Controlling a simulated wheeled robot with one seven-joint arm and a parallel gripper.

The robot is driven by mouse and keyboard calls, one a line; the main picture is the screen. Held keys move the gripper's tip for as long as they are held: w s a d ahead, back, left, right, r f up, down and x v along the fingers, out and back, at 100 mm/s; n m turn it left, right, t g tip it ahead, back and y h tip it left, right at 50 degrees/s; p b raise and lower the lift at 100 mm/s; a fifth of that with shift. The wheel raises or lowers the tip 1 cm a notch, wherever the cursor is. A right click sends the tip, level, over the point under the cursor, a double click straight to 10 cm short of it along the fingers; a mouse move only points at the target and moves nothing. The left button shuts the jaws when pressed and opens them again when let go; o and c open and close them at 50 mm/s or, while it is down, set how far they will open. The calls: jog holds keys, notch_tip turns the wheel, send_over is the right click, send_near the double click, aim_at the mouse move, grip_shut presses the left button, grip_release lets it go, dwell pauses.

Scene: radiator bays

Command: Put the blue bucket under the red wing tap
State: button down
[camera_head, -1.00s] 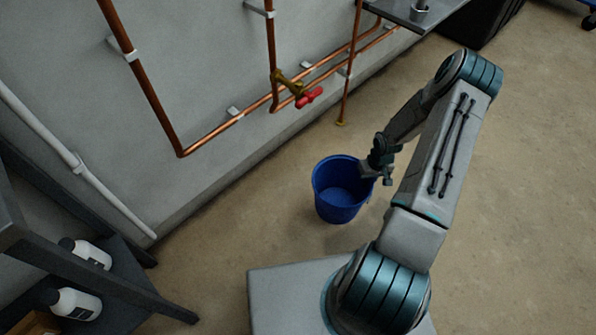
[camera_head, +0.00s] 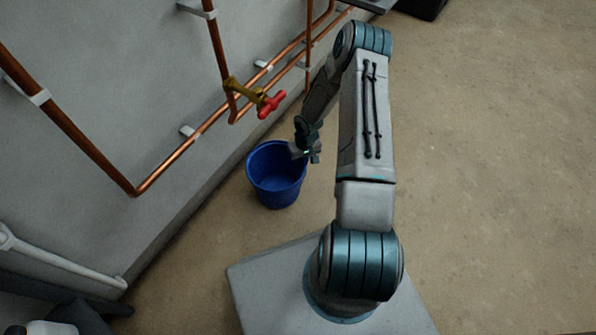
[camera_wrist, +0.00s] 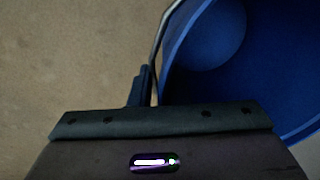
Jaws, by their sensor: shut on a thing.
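The blue bucket (camera_head: 275,192) stands upright at or just above the floor in the head view; I cannot tell whether it touches. It looks empty. My gripper (camera_head: 304,154) is shut on the right side of its rim. In the wrist view the bucket (camera_wrist: 240,60) fills the right side, with my gripper (camera_wrist: 150,85) at its edge. The red wing tap (camera_head: 271,104) sits on a brass valve on the copper pipe by the wall, above and beyond the bucket. A gap of floor and wall shows between bucket and tap.
Copper pipes (camera_head: 165,165) run along the grey wall (camera_head: 100,90). A white pipe (camera_head: 65,262) and a dark shelf with a white bottle (camera_head: 40,328) are at the lower left. Floor (camera_head: 480,180) on the right is clear.

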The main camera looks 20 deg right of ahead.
aim_at(298, 173)
jog(key=shift+w+a+f, duration=0.2)
jog(key=shift+a+f, duration=0.25)
jog(key=shift+a, duration=0.05)
jog(key=shift+f+b, duration=1.1)
jog(key=shift+f, duration=0.8)
jog(key=shift+f, duration=0.15)
jog(key=c, duration=1.4)
grip_release()
jog(key=shift+o, duration=0.2)
jog(key=r+p, duration=0.1)
jog(key=r, duration=0.3)
jog(key=r+p, duration=0.2)
jog(key=r, duration=0.2)
jog(key=d+r+p, duration=0.1)
jog(key=r+p, duration=0.1)
jog(key=r, duration=0.2)
jog(key=shift+r, duration=0.2)
